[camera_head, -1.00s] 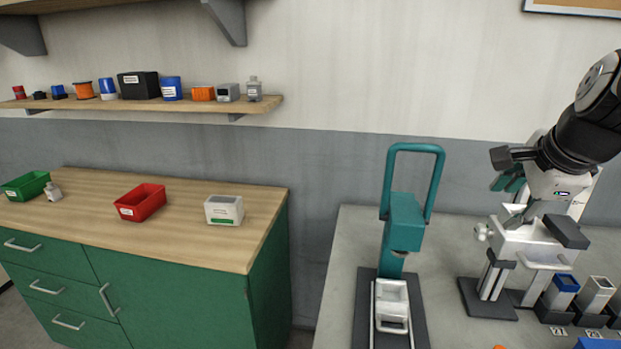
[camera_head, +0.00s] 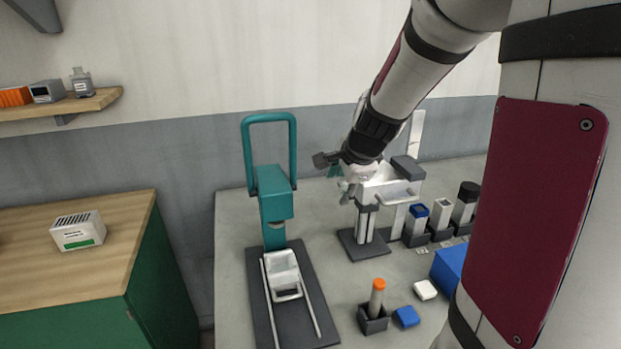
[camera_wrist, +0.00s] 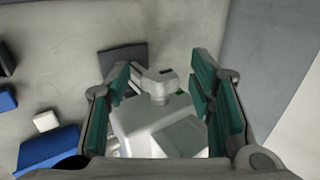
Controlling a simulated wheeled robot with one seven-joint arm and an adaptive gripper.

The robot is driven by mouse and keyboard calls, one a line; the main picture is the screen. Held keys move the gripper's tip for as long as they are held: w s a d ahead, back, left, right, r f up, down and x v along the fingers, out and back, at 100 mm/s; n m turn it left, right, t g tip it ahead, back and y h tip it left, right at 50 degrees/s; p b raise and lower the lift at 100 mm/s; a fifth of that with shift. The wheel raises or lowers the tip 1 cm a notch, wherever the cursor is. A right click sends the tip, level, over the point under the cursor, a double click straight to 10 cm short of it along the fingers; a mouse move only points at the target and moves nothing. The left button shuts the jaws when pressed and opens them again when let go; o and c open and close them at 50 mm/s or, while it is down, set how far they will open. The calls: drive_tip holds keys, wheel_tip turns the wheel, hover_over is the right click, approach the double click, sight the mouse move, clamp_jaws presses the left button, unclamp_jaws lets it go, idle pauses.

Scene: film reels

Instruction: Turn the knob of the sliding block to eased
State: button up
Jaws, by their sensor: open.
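The white sliding block (camera_head: 385,188) sits on an upright stand with a dark base plate (camera_head: 362,246). Its small pale knob (camera_head: 347,189) sticks out on the left side. My gripper (camera_head: 338,171) is at the block's upper left, with its teal finger pads partly hidden behind my wrist. In the wrist view my gripper (camera_wrist: 163,82) is open, and the block (camera_wrist: 155,125) and its knob (camera_wrist: 158,84) show between the two fingers. Nothing is gripped, and I cannot tell whether a pad touches the knob. No setting marks are readable.
A teal press (camera_head: 274,200) with a tall handle stands left of the block. Several holders with blue, white and black-topped pieces stand to the right. An orange-topped peg (camera_head: 377,297) stands in front, beside a blue block (camera_head: 407,317). Free grey bench lies between.

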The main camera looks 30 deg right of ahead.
clamp_jaws()
